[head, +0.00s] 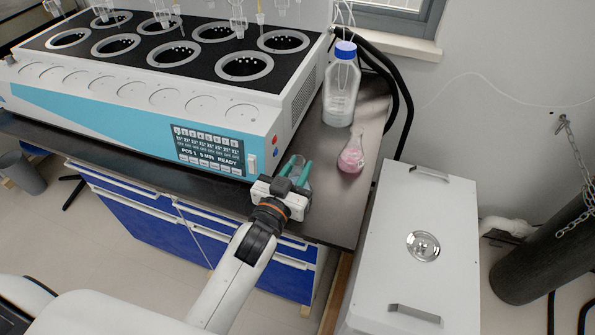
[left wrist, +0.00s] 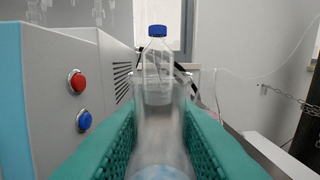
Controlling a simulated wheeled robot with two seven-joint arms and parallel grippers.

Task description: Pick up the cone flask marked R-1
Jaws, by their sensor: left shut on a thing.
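My left gripper (head: 296,170) has green ribbed fingers and is shut on a clear glass flask (left wrist: 160,140) at the right end of the bench. In the left wrist view the flask stands upright between the fingers, with pale liquid low in it. I cannot read a mark on it, and the fingers hide its sides. A second cone flask (head: 351,157) with pink liquid stands on the bench to the right of the gripper; its mark is not readable. My right gripper is not in view.
The distiller (head: 130,110) with round wells fills the left of the bench. Its red button (left wrist: 77,81) and blue button are close to the gripper's left. A blue-capped bottle (head: 341,90) stands behind. A white lidded box (head: 410,240) stands right of the bench (head: 335,205).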

